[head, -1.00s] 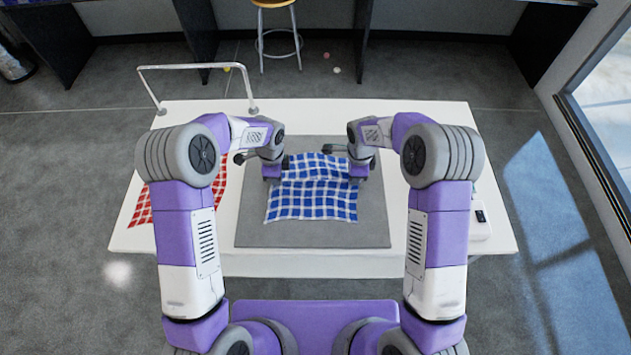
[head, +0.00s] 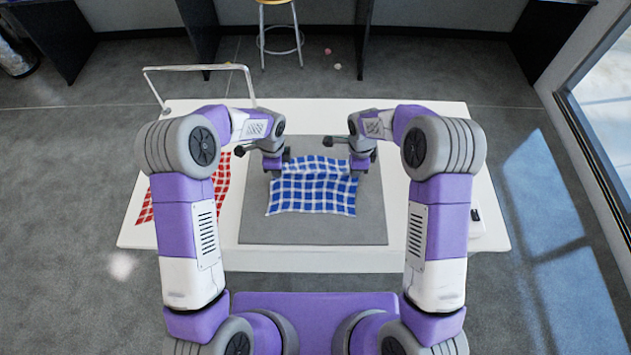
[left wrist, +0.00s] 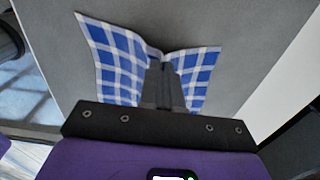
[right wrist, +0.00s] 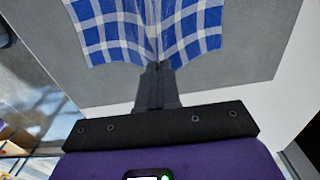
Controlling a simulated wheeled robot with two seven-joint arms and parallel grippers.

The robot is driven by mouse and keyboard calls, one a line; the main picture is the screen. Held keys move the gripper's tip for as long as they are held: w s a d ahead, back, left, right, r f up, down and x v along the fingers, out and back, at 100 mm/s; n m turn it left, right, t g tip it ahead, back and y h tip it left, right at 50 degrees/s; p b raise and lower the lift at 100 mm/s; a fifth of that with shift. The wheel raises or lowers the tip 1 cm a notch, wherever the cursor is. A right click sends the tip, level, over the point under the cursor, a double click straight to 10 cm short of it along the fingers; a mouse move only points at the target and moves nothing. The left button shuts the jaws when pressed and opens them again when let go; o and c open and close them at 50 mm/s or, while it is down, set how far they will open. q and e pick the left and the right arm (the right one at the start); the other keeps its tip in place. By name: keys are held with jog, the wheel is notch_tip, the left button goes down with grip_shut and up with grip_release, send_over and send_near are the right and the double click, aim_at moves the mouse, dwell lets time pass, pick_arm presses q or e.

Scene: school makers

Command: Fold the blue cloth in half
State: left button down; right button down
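The blue-and-white checked cloth (head: 312,195) is on the grey mat, its near part spread out and its far edge between my grippers. My left gripper (head: 276,172) is at the far left corner; in the left wrist view its fingers (left wrist: 163,65) are shut on the cloth (left wrist: 122,55), which puckers around them. My right gripper (head: 358,172) is at the far right corner; in the right wrist view its fingers (right wrist: 155,70) are shut on the cloth (right wrist: 195,28), which creases there. The exact height of the gripped edge is hard to tell.
The grey mat (head: 315,232) lies on a white table (head: 430,230). A red checked cloth (head: 222,178) lies left of the mat, partly behind my left arm. A white tubular frame (head: 195,68) stands at the back left. A stool (head: 279,35) is beyond the table.

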notch_tip(320, 180, up, 13)
jog(key=p, duration=1.2)
jog(key=shift+s+a+f, duration=0.15)
jog(key=shift+a, duration=0.15)
